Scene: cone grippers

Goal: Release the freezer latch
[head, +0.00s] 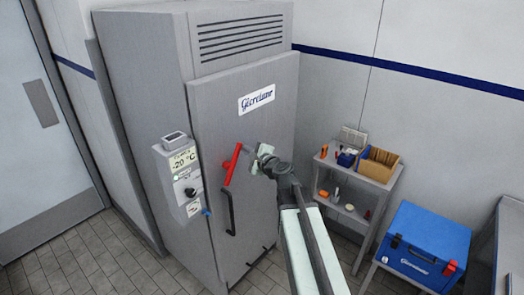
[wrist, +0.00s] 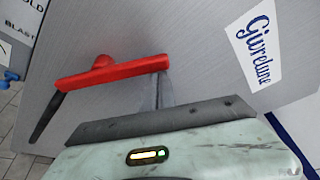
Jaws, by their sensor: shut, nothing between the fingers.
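The freezer (head: 245,120) is a tall grey cabinet with a shut-looking door. Its red latch lever (head: 233,166) stands nearly upright, leaning slightly right, on the door's left side. A black handle (head: 231,215) is below it. My gripper (head: 260,155) is shut and empty, just right of the lever's upper end. In the wrist view the red lever (wrist: 115,72) lies across the picture, and my gripper's fingertips (wrist: 162,78) are close to its right end. I cannot tell whether they touch it. The black handle (wrist: 46,116) slants down from the left end.
A control box (head: 181,178) reading -20 °C is on the freezer's left side. A grey shelf (head: 345,185) with small items and a blue chest (head: 425,245) stand to the right. A door (head: 40,130) is at far left. Tiled floor shows in front.

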